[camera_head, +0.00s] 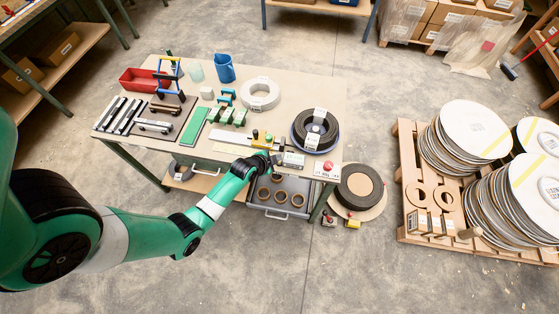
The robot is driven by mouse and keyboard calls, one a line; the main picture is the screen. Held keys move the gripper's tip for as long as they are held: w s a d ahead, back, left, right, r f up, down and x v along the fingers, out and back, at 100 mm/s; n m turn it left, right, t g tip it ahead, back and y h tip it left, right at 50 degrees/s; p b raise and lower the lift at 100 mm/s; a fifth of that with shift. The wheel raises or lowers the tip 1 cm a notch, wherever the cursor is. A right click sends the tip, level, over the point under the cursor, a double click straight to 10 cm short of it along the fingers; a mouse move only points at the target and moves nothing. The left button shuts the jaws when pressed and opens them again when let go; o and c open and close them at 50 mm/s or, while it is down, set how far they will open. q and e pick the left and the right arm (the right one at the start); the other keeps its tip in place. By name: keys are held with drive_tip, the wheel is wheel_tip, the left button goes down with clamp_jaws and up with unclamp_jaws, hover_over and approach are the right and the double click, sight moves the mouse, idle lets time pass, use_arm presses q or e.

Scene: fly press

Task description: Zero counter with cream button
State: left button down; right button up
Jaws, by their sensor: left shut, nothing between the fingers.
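My left arm reaches in from the left to the front edge of the workbench. My left gripper (277,157) is shut and empty, low over the front right of the bench top. Right beside its fingertips is a small pale box (293,160), which may be the counter. The cream button is too small to make out, and the gripper partly covers this spot. I cannot tell whether the fingertips touch the box. My right gripper is not in view.
On the workbench (285,85) stand a red bin (145,80), a blue jug (224,68), a white ring (260,94) and a dark coil (315,130). A red button (328,166) sits at the front right corner. An open drawer (281,196) holds several brown rings. A pallet of discs (470,135) stands right.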

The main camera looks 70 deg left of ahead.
use_arm(q)
drive_tip(key=shift+s+f, duration=0.1)
drive_tip(key=shift+f, duration=0.3)
drive_tip(key=shift+s+d+f+b, duration=0.1)
drive_tip(key=shift+f+b, duration=0.15)
drive_tip(key=shift+b, duration=0.05)
drive_tip(key=shift+f, duration=0.1)
idle(0.4)
drive_tip(key=shift+w, duration=0.2)
drive_tip(key=shift+w+r+p, duration=0.1)
drive_tip(key=shift+r+p, duration=0.65)
drive_tip(key=shift+r, duration=0.25)
